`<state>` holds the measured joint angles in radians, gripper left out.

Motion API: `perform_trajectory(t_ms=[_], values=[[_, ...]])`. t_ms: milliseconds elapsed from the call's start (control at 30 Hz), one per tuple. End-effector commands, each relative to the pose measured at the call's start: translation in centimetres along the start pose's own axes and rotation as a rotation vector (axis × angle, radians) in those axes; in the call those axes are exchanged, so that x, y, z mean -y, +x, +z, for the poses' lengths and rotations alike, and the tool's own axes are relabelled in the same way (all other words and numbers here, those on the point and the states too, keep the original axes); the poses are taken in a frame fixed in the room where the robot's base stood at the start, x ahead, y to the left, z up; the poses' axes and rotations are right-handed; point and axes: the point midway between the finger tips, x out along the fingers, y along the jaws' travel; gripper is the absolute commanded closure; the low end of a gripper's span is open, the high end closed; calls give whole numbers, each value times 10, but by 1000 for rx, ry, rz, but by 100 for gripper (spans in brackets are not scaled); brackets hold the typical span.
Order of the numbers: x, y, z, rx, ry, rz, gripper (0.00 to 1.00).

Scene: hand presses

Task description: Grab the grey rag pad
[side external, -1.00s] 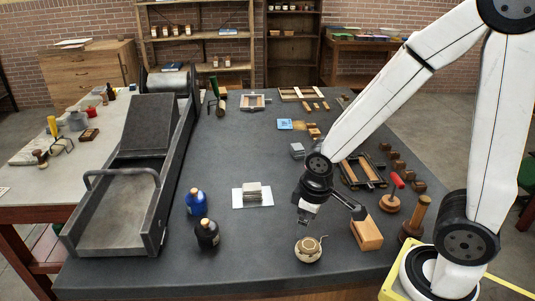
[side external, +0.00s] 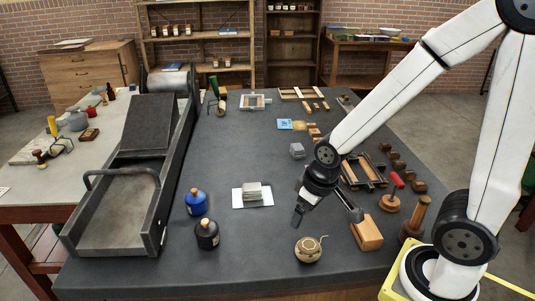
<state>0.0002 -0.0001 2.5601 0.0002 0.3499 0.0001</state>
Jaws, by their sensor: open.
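A grey, layered pad (side external: 252,191), which looks like the rag pad, lies on a white sheet (side external: 266,201) near the middle of the dark table. My gripper (side external: 298,217) points down and to the left, to the right of the pad and above the table. It is open, with nothing seen between its fingers, and stands clear of the pad. The fingers are small and dark in this view, so their gap is hard to see.
Blue (side external: 196,202) and black (side external: 207,234) bottles stand left of the pad. A round tan pot (side external: 309,249) and a wooden block (side external: 366,233) sit near the front edge. A small grey block (side external: 297,150) lies behind. A large press (side external: 120,205) fills the left side.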

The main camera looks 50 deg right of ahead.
Motion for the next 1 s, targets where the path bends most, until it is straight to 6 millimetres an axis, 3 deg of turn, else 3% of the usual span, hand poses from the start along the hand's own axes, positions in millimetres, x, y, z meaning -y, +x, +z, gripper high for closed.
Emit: perform_trajectory(t_ms=[467, 633, 867, 1000], values=[[0, 0, 0, 0, 0, 0, 0], [-5, 1, -10, -4, 17, 4, 0], [-29, 7, -53, -22, 94, 24, 0], [-56, 14, -90, -38, 166, 44, 0]])
